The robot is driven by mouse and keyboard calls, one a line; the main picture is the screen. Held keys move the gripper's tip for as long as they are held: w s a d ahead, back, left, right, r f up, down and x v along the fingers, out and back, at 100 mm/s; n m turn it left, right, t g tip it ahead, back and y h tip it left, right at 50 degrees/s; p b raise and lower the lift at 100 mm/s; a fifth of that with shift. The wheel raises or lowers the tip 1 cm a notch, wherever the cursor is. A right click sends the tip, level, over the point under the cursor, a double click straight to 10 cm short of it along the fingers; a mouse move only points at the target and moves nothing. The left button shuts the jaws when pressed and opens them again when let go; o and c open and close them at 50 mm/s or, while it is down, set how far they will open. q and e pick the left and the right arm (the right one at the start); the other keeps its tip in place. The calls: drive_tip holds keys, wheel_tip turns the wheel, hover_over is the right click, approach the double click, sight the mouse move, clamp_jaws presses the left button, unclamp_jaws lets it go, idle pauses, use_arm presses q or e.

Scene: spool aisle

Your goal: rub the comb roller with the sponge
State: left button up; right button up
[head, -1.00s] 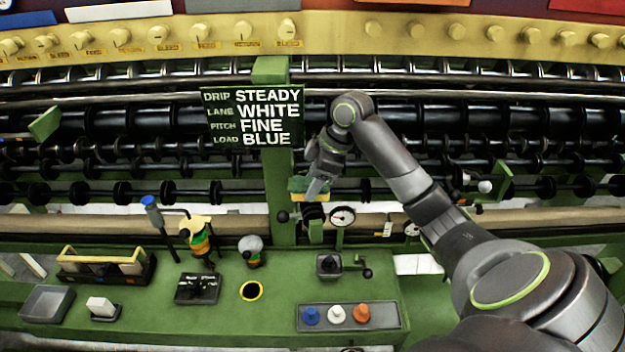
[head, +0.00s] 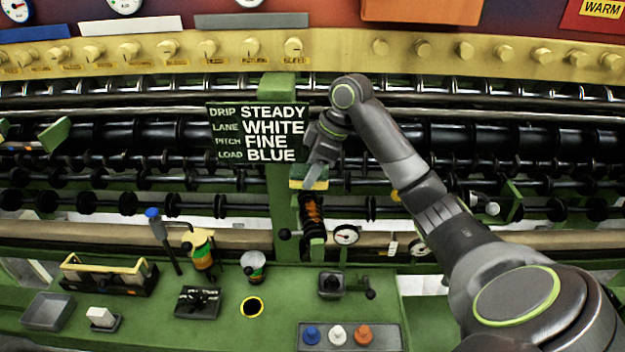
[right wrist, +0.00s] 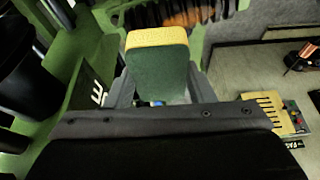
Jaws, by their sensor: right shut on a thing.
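My right gripper (head: 314,176) is shut on the sponge (head: 297,183), a small block with a yellow layer and a green layer. In the right wrist view the sponge (right wrist: 157,72) sits between the two fingers, its yellow edge pointing away from me. The comb roller (head: 313,212), dark with orange-brown bands, is mounted on the front of the green post just below the sponge. It also shows in the right wrist view (right wrist: 180,16), beyond the sponge's yellow edge. I cannot tell whether sponge and roller touch. My left gripper is out of view.
A sign (head: 258,133) hangs on the green post left of my gripper. A dial gauge (head: 346,235) stands right of the roller. The green bench (head: 225,318) holds a grey tray (head: 47,312), a small crank box (head: 331,284) and a panel of coloured knobs.

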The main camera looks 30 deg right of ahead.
drive_tip(key=shift+w+d+r, duration=0.1)
drive_tip(key=shift+w+r, duration=0.05)
drive_tip(key=shift+r, duration=0.35)
drive_tip(key=shift+w+d+r, duration=0.1)
drive_tip(key=shift+w+r, duration=0.05)
drive_tip(key=shift+r, duration=0.3)
drive_tip(key=shift+s+a+r, duration=0.15)
drive_tip(key=shift+s+r, duration=0.1)
drive_tip(key=shift+r, duration=0.1)
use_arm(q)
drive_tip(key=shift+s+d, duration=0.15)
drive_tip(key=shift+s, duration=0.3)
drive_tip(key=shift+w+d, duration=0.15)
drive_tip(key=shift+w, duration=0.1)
use_arm(e)
drive_tip(key=shift+w+f, duration=0.1)
drive_tip(key=shift+w, duration=0.05)
